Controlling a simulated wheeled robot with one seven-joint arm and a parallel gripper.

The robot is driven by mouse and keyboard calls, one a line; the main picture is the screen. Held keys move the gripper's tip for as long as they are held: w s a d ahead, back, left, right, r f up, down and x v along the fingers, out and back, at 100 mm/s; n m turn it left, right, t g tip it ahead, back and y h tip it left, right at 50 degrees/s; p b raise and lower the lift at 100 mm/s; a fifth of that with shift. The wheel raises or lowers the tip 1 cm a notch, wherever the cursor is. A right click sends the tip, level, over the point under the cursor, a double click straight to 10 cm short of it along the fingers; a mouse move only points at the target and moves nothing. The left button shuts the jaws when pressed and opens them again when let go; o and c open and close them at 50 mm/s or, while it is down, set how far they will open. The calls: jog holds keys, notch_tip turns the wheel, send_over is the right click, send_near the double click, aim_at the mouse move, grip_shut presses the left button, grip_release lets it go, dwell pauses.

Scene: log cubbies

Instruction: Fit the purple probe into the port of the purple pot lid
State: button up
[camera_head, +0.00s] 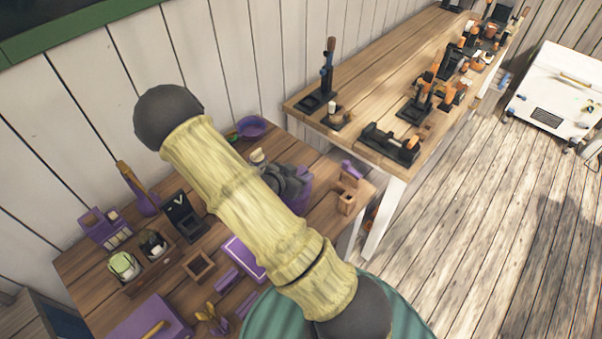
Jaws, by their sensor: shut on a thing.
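My gripper (286,184) is a dark grey shape over the middle of the near table, partly hidden behind my yellow arm. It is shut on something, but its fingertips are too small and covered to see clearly. A purple piece (304,198) shows right against it and looks like the held purple probe, though its shape is mostly hidden. I cannot make out the purple pot lid or its port for certain. A round purple bowl-like thing (252,127) stands at the back of the table, apart from my gripper.
The near wooden table (85,270) holds a purple rack (104,228), a black stand (183,214), an open wooden box (199,265), purple trays and a wooden block with a purple top (348,172). A second table (375,85) carries black and orange tools.

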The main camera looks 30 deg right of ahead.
jog(key=shift+f+b, duration=0.85)
jog(key=shift+f, duration=0.3)
jog(key=o, duration=1.1)
jog(key=b+v, duration=0.1)
jog(key=v, duration=1.6)
jog(key=shift+s+a+b, duration=0.1)
jog(key=shift+a+b, duration=0.1)
jog(key=shift+b, duration=0.1)
